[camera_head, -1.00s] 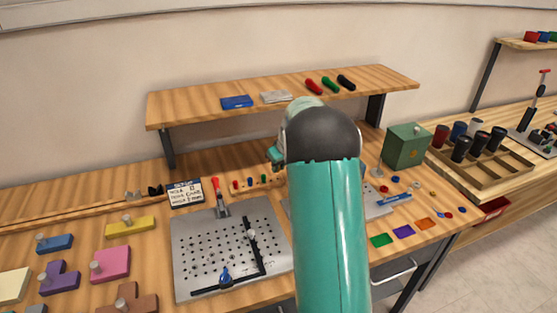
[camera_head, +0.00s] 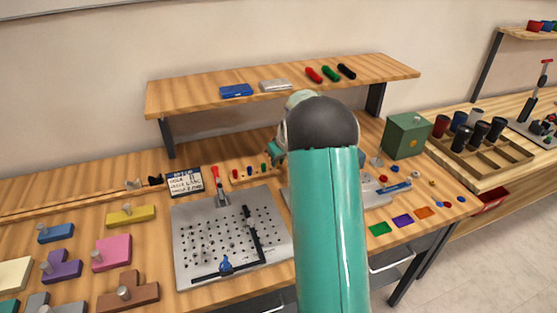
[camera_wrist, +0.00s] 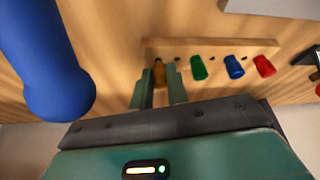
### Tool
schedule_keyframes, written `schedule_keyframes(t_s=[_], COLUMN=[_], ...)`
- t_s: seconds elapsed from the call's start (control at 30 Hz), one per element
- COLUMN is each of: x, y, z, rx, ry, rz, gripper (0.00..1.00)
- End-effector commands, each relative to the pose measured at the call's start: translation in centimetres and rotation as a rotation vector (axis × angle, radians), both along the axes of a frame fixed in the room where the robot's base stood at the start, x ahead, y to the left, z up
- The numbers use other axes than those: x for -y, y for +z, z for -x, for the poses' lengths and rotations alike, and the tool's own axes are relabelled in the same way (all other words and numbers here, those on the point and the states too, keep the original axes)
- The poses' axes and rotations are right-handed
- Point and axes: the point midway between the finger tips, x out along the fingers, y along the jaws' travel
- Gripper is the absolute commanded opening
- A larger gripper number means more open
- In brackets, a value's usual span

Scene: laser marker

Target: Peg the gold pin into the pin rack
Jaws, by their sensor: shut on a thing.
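The gold pin (camera_wrist: 159,74) is between the two fingertips of my gripper (camera_wrist: 160,86) in the wrist view, and the fingers are shut on it. The wooden pin rack (camera_wrist: 220,45) lies just beyond the fingertips. The gold pin's far end meets the rack's left part in this view; I cannot tell whether it is in a hole. Green (camera_wrist: 198,68), blue (camera_wrist: 234,67) and red (camera_wrist: 264,66) pins stand in the rack to the right. In the head view, the rack (camera_head: 254,180) shows left of my arm, which hides the gold pin and the fingertips.
A large blue rounded object (camera_wrist: 55,70) is close on the left of the wrist view. A perforated metal plate (camera_head: 190,270) with a black square lies in front of the rack. A wooden shelf (camera_head: 200,97) stands behind. A green box (camera_head: 405,137) is at right.

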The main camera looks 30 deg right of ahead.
Motion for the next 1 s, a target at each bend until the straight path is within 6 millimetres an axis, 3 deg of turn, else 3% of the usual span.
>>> schedule_keyframes(t_s=[0.67, 0.7, 0.8, 1.0], x=[0.0, 0.0, 0.0, 0.0], y=[-0.93, -0.93, -0.92, -0.9], z=[0.02, 0.01, 0.02, 0.01], rx=[-0.001, 0.0, 0.0, 0.0], ry=[0.0, 0.0, 0.0, 0.0], rz=[0.0, 0.0, 0.0, 0.0], gripper=[0.0, 0.2, 0.39, 0.41])
